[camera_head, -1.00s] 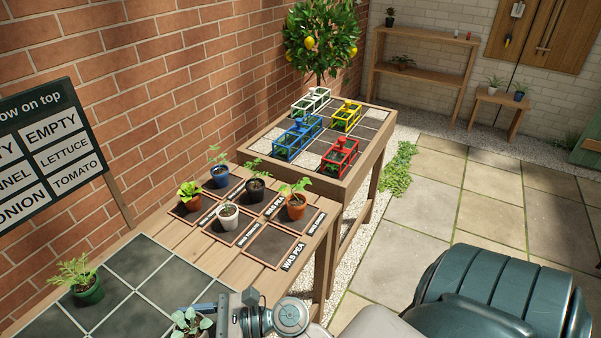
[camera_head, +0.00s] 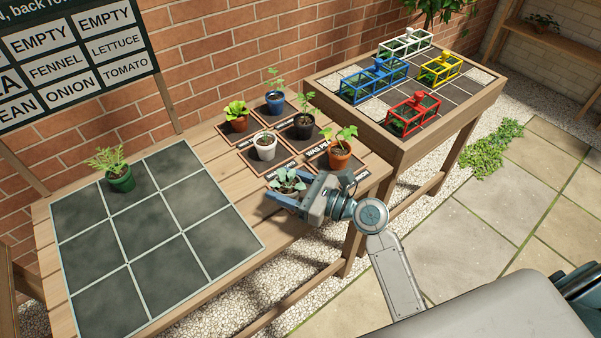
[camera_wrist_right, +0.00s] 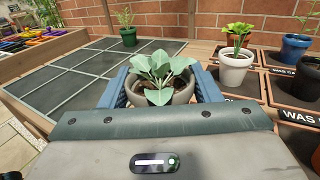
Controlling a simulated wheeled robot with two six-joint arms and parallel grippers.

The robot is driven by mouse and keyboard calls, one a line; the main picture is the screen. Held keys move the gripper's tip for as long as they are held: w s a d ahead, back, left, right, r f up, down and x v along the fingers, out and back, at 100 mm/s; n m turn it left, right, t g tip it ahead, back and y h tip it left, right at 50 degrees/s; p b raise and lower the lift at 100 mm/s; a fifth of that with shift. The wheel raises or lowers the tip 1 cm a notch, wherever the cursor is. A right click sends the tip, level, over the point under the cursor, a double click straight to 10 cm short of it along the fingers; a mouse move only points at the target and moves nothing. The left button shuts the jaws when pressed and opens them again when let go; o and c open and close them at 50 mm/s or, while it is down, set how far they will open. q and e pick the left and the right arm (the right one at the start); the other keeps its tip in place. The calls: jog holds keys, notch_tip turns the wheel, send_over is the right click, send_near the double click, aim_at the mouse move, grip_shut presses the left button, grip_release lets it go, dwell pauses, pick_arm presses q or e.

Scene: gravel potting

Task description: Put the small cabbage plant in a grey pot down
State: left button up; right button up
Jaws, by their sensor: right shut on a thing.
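The small cabbage plant has broad grey-green leaves and sits upright in a grey pot (camera_head: 287,181). In the right wrist view its leaves (camera_wrist_right: 158,68) stand above the grey pot's rim (camera_wrist_right: 184,91). My right gripper (camera_head: 284,193) is shut on this pot, with a blue finger on either side of it. The pot is over the wooden table's front part, just right of the grid board and beside the front labelled mat, which my gripper partly hides. I cannot tell whether its base touches anything. My left gripper is not in view.
The dark grid board (camera_head: 196,216) holds only a green pot (camera_head: 121,182) at its back. Several potted plants stand close by on labelled mats, including a white pot (camera_head: 265,150) and a terracotta pot (camera_head: 339,157). Small coloured frames, one red (camera_head: 412,116), stand on the raised bed behind.

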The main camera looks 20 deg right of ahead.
jog(key=w+d, duration=0.2)
jog(key=w, duration=0.1)
jog(key=w+d, duration=0.2)
jog(key=shift+w+f, duration=0.15)
jog(key=shift+f, duration=0.15)
jog(key=f, duration=0.3)
jog(key=shift+w+d, duration=0.3)
jog(key=shift+w, duration=0.05)
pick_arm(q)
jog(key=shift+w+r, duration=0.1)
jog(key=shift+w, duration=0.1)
pick_arm(e)
jog(key=shift+f, duration=0.25)
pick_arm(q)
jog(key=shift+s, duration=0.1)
pick_arm(e)
jog(key=shift+f, duration=0.15)
jog(key=o, duration=1)
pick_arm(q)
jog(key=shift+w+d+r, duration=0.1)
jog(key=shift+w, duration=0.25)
pick_arm(e)
jog(key=shift+o, duration=0.2)
